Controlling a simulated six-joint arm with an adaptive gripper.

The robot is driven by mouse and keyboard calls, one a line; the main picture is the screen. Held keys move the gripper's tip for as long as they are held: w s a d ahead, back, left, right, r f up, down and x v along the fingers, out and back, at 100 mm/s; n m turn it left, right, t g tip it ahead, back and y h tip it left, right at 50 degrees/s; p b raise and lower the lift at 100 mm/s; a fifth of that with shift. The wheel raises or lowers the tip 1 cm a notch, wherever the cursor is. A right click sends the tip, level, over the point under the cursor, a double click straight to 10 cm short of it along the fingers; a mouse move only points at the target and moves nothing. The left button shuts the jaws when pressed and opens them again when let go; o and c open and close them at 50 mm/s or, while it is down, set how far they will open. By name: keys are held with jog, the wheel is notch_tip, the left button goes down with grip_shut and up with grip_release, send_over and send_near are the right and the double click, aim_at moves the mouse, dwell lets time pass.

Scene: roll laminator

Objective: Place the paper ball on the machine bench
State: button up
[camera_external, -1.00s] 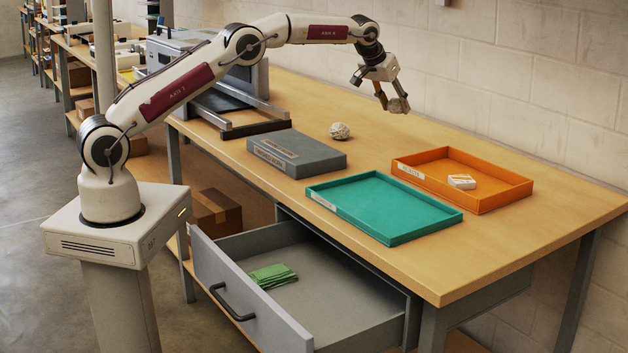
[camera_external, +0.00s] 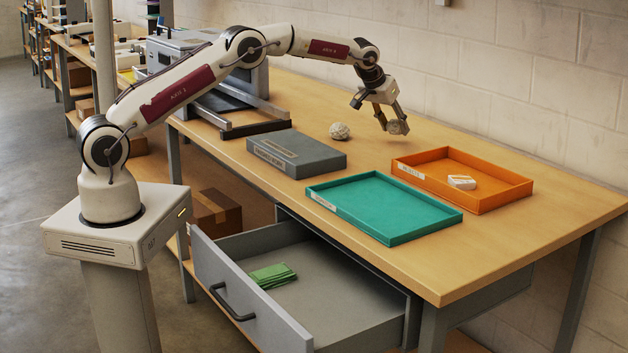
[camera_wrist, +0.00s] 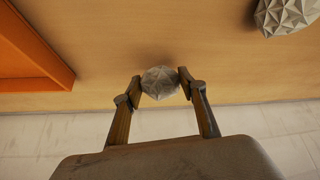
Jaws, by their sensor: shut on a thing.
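My gripper (camera_external: 391,125) is shut on a small grey-white faceted paper ball (camera_external: 398,127), low over the bench near the wall, behind the orange tray. In the wrist view the held ball (camera_wrist: 160,82) sits between the two fingertips. I cannot tell if it touches the wood. A second crumpled ball (camera_external: 340,131) lies on the wooden bench top (camera_external: 310,105) to the left of my gripper; it also shows at the upper right of the wrist view (camera_wrist: 285,15).
An orange tray (camera_external: 500,197) holding a small white block (camera_external: 461,182) and a green tray (camera_external: 385,233) stand at the front right. A grey box (camera_external: 296,160) is left of them. The laminator (camera_external: 240,85) stands farther left. An open drawer (camera_external: 335,300) holds green cloths (camera_external: 272,275).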

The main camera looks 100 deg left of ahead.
aim_at(391, 128)
jog(key=shift+f, duration=1.6)
jog(key=shift+f, duration=0.1)
jog(key=o, duration=0.9)
jog(key=shift+f, duration=0.1)
jog(key=shift+r, duration=0.25)
jog(key=shift+s+d+r, duration=0.2)
jog(key=shift+d+r, duration=0.15)
jog(key=shift+r, duration=0.25)
jog(key=shift+v, duration=5.25)
